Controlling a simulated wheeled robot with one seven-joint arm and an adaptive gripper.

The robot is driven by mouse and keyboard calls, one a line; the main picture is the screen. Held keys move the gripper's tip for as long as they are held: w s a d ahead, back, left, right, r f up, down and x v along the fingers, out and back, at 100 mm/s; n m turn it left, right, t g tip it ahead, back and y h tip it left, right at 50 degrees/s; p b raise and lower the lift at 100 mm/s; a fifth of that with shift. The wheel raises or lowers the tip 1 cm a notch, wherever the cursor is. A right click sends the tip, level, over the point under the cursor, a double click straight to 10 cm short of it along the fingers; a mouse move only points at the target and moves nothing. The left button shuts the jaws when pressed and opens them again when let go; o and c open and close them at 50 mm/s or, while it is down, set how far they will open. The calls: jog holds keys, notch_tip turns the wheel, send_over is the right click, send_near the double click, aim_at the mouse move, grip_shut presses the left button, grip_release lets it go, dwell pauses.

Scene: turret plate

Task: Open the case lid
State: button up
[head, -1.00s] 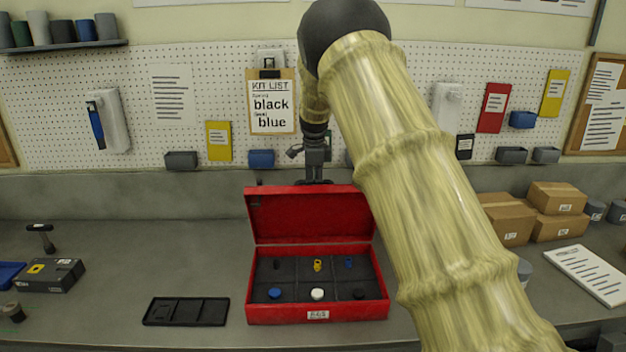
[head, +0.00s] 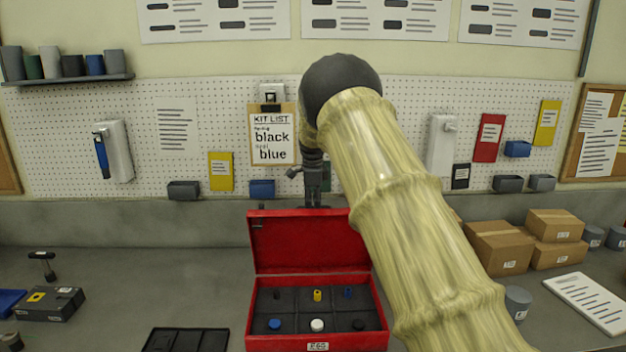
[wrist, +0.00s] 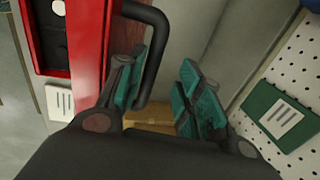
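The red case (head: 316,343) stands on the bench with its lid (head: 308,240) raised, roughly upright at the back edge. Inside are dark compartments with several small parts, among them blue, white, yellow and black ones. My gripper (head: 314,203) is behind the lid's top edge, its fingertips largely hidden there in the head view. In the wrist view, my gripper (wrist: 166,92) has its two teal fingers spread apart. A black handle (wrist: 158,40) on the red lid (wrist: 90,50) curves close beside the left finger; I cannot tell whether they touch.
A black tray (head: 186,340) lies left of the case. Cardboard boxes (head: 497,247) and a white sheet (head: 590,303) are at the right. A hammer (head: 42,262) and a dark box (head: 50,303) are at the left. A kit list (head: 272,138) hangs on the pegboard.

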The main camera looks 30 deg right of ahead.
jog(key=w+d+r, duration=0.3)
jog(key=w+r, duration=0.1)
jog(key=w, duration=0.2)
jog(key=shift+r, duration=0.25)
dwell(0.8)
jog(key=shift+r, duration=0.1)
dwell(0.3)
notch_tip(320, 180, up, 12)
jog(key=s, duration=0.2)
jog(key=shift+s+a, duration=0.2)
jog(key=shift+a, duration=0.25)
dwell(0.4)
